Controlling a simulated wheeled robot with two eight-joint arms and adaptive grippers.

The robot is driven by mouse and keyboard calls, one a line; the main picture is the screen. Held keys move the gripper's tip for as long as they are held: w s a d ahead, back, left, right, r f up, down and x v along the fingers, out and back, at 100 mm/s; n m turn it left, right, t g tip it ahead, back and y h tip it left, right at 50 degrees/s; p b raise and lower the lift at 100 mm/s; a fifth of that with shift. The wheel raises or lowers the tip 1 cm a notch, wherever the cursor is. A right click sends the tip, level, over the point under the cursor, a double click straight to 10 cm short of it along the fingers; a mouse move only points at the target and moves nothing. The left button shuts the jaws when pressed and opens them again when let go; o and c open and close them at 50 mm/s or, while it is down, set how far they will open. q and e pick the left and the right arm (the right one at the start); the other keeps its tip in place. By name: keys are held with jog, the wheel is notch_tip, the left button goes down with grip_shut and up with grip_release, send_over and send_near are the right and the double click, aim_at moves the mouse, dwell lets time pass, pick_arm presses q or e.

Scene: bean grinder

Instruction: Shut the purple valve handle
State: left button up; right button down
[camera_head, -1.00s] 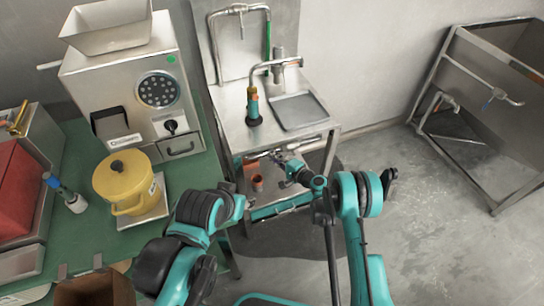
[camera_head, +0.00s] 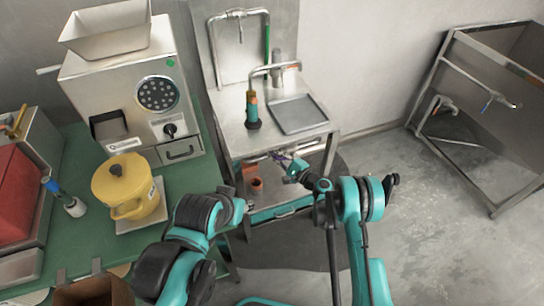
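A small purple spot, seemingly the valve handle (camera_head: 278,156), shows under the front edge of the steel sink stand (camera_head: 238,146), on the piping there. It is tiny and partly covered, so its angle is unclear. My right gripper (camera_head: 284,160) reaches up to it from the lower right, its fingertips at or very near the handle. I cannot tell whether the fingers touch it or are closed. My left gripper (camera_head: 248,205) is low by the stand's front left leg, apart from the handle. Its fingers are too small to read.
A steel grinder (camera_head: 130,95) and a yellow pot (camera_head: 122,182) stand on the green table (camera_head: 195,175) at left. An orange-brown cup (camera_head: 257,184) sits beneath the sink stand. A steel rack (camera_head: 470,130) stands at right. The grey floor (camera_head: 430,240) between is clear.

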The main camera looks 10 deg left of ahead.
jog(key=shift+w+d+r+m+y, duration=0.15)
jog(key=shift+r+m, duration=0.15)
jog(key=shift+m, duration=0.15)
jog(key=shift+w+d+r+m+y, duration=0.15)
jog(key=shift+r+m, duration=0.15)
jog(key=shift+m, duration=0.15)
jog(key=shift+s, duration=0.1)
jog(key=c, duration=1.6)
grip_release()
